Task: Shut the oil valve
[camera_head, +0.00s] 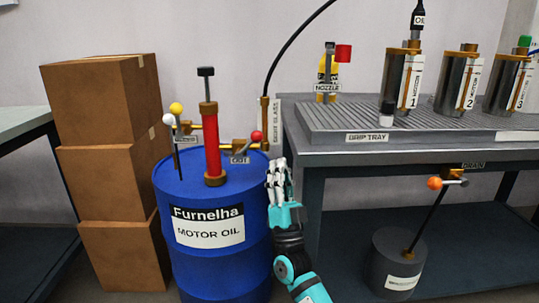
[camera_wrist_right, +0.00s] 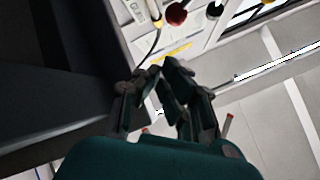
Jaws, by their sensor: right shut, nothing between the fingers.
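A blue motor oil drum (camera_head: 185,262) carries a red pump (camera_head: 211,140) with brass pipe fittings. A valve lever with a red ball (camera_head: 256,136) stands by a small label on the drum's right outlet pipe. The red ball also shows at the top of the right wrist view (camera_wrist_right: 177,14). Levers with a yellow ball (camera_head: 176,108) and a white ball (camera_head: 169,119) stand at the pump's left. My right gripper (camera_head: 278,165) is shut and empty, below and right of the red ball and apart from it. It shows from behind in the right wrist view (camera_wrist_right: 160,75). My left gripper is not in view.
A grey table with a drip tray (camera_head: 340,120) stands close right of my gripper, bearing several metal cylinders. Stacked cardboard boxes (camera_head: 105,170) stand left. A black hose (camera_head: 290,40) rises from the sight glass.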

